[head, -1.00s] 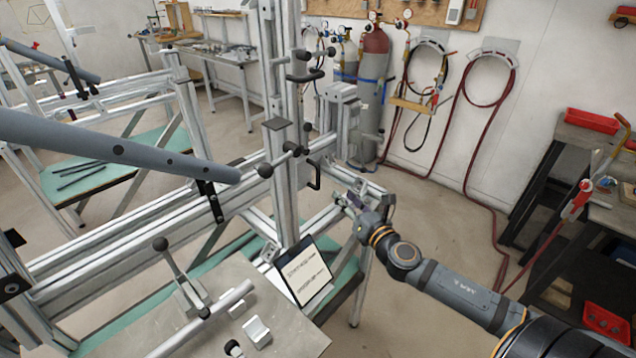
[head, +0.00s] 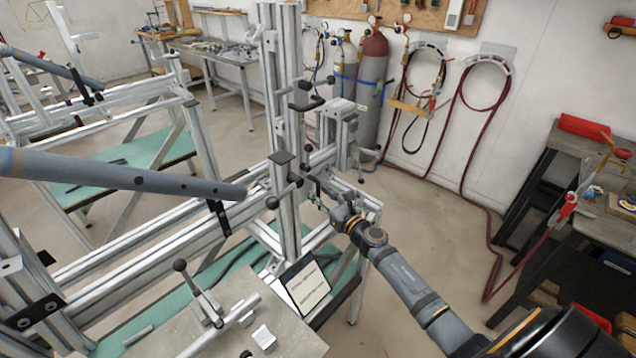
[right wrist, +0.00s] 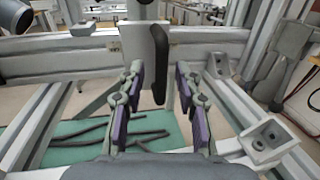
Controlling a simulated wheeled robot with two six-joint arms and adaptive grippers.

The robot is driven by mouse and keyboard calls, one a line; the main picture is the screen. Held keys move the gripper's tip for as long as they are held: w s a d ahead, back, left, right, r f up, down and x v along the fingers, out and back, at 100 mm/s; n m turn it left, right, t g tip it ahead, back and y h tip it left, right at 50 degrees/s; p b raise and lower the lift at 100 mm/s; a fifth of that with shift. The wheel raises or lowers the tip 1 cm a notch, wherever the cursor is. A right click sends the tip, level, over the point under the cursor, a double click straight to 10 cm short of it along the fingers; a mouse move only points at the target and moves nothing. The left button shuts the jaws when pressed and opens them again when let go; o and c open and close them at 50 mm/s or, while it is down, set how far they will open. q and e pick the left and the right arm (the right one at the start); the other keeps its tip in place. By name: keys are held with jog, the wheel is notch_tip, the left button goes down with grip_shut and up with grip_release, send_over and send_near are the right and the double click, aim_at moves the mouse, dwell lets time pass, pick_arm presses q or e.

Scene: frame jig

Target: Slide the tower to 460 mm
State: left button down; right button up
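The tower (head: 285,130) is a tall upright aluminium profile on the jig's horizontal rail (head: 150,235), with black knobs and clamps on it. A black bar handle (right wrist: 158,65) sits upright at the tower's side. My right gripper (head: 318,195) is at the handle's near side, low beside the tower. In the right wrist view its two purple-padded fingers (right wrist: 155,105) are spread apart, with the handle ahead and between them in the picture, without visible contact. My left gripper is not in view. I cannot read any scale on the rail.
A tablet with text (head: 305,285) leans by the plate (head: 240,310), which carries a lever clamp (head: 200,295). A grey tube (head: 120,178) reaches in from the left towards the tower. Gas cylinders (head: 372,90) stand behind; a dark bench (head: 570,160) is at right.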

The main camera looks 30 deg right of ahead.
jog(key=shift+w+a, duration=0.1)
jog(key=shift+w, duration=1)
jog(key=shift+c, duration=0.4)
grip_shut()
